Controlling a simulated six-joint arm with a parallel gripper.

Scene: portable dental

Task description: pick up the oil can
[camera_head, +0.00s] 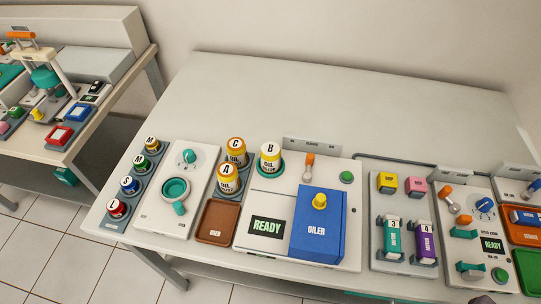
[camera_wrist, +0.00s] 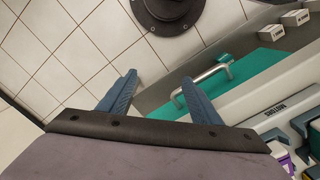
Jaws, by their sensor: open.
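Three cans with "OIL" labels stand on the long bench in the head view. Can C (camera_head: 236,151) has an orange band and stands at the back. Can A (camera_head: 228,180) is in front of it, and can B (camera_head: 270,158), with a yellow band, stands to the right on a green ring. All are upright. My gripper (camera_wrist: 160,77) shows only in the wrist view, its two blue fingers apart with nothing between them. It is over the tiled floor by the bench front, with no can in that view.
A blue oiler box (camera_head: 318,228) with a yellow knob and a brown tray (camera_head: 217,222) sit near the cans. The back of the bench is clear. In the wrist view, a teal drawer (camera_wrist: 232,80) with a metal handle (camera_wrist: 205,80) is close to the fingers.

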